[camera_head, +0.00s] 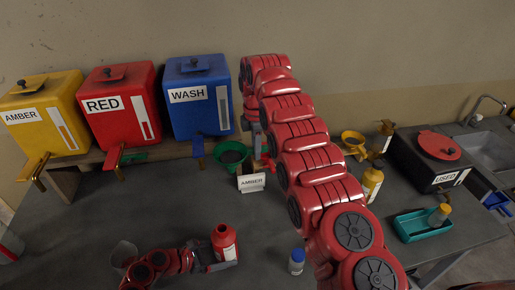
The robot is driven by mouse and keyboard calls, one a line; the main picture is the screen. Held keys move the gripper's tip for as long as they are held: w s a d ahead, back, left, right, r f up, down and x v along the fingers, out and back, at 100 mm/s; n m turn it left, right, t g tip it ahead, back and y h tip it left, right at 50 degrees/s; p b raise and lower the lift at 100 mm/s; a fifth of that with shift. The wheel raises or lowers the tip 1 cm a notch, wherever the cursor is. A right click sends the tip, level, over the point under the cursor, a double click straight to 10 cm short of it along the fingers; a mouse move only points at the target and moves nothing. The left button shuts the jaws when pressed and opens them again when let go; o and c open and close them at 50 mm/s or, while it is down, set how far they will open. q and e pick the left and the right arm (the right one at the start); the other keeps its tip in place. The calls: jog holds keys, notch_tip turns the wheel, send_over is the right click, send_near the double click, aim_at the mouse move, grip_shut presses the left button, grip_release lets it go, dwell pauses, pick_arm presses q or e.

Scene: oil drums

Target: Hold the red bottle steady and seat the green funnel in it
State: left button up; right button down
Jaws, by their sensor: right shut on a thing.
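The red bottle (222,243) stands upright at the front of the table, with a red top and a white label. My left gripper (222,266) is low beside it, with a grey finger across the front of its base. Whether its fingers close on the bottle cannot be told. The green funnel (232,152) is at the back, by the table's rear shelf, its dark inside facing up. My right gripper (260,160) is at the funnel's right edge and is shut on it. The fingertips are small and partly hidden by my arm.
Amber (38,115), red (118,105) and blue wash (197,98) tanks stand on a shelf at the back left. A blue-capped bottle (297,262), yellow bottle (372,184), yellow funnel (353,140) and teal tray (412,230) are to the right.

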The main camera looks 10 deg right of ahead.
jog(key=shift+s+a+f+n, duration=0.1)
jog(key=shift+s+a+n, duration=0.25)
jog(key=shift+n, duration=0.65)
jog(key=s+a+n, duration=0.9)
jog(key=shift+w+d+f, duration=0.1)
jog(key=shift+f, duration=1.05)
jog(key=shift+d+f, duration=0.1)
jog(key=shift+f, duration=1)
jog(key=shift+f, duration=2)
dwell(0.3)
jog(key=c, duration=0.7)
grip_release()
jog(key=shift+c, duration=0.2)
jog(key=shift+r, duration=0.1)
